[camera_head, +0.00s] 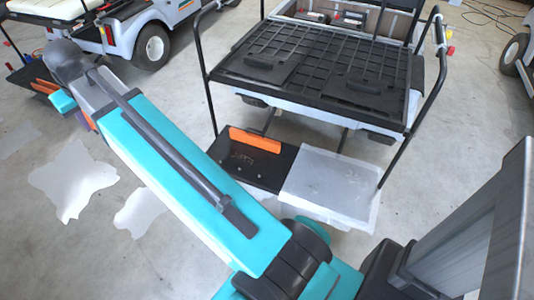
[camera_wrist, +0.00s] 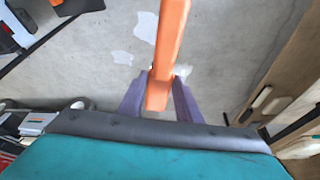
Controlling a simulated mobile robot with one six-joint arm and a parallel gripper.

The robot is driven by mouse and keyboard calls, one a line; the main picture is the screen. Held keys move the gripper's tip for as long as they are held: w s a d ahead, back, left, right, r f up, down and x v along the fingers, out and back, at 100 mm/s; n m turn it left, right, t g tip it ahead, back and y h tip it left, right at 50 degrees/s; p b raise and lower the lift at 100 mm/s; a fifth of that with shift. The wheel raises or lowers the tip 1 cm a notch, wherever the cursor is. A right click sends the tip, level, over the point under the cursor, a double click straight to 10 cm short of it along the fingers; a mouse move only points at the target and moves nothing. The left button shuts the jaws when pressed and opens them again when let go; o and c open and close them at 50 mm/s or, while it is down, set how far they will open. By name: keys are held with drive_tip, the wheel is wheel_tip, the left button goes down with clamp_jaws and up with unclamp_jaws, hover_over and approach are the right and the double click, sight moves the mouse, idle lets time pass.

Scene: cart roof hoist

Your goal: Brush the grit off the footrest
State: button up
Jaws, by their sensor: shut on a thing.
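The footrest (camera_head: 245,168) hangs low at the back of the near cart. Its dark left part has an orange strip (camera_head: 255,139) along the back edge and small pale marks or specks. A pale grey panel (camera_head: 330,182) covers its right part. In the wrist view, the purple fingers of my gripper (camera_wrist: 160,98) are shut on a long orange thing (camera_wrist: 171,40), which looks like a brush handle. Its bristles cannot be made out clearly.
The near cart has a black slatted rear deck (camera_head: 325,75) with upright black rails (camera_head: 205,85) at both sides. Another cart (camera_head: 130,35) stands at the upper left, and a wheel (camera_head: 514,52) shows at the right. Pale patches (camera_head: 72,180) mark the otherwise open concrete floor.

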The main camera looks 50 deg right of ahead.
drive_tip(key=shift+f, duration=0.1)
drive_tip(key=shift+w+d+f, duration=0.1)
drive_tip(key=shift+d+f, duration=0.15)
drive_tip(key=s+d+f+b, duration=0.2)
drive_tip(key=d+f+b, duration=0.7)
drive_tip(key=d+f, duration=0.6)
drive_tip(key=s+d+f+b, duration=0.2)
drive_tip(key=d+f+b, duration=0.6)
drive_tip(key=d+f, duration=0.65)
drive_tip(key=s+d+f+b, duration=0.7)
drive_tip(key=s+d+f, duration=0.2)
drive_tip(key=d+f, duration=0.3)
drive_tip(key=s+d+f+b, duration=0.8)
drive_tip(key=s+d+f, duration=0.2)
drive_tip(key=d, duration=0.6)
wheel_tip(320, 180, down, 2)
drive_tip(key=shift+s+f+g, duration=0.1)
drive_tip(key=shift+s+g, duration=0.2)
drive_tip(key=shift+p, duration=0.4)
drive_tip(key=shift+f+b, duration=1.2)
drive_tip(key=shift+f, duration=2.75)
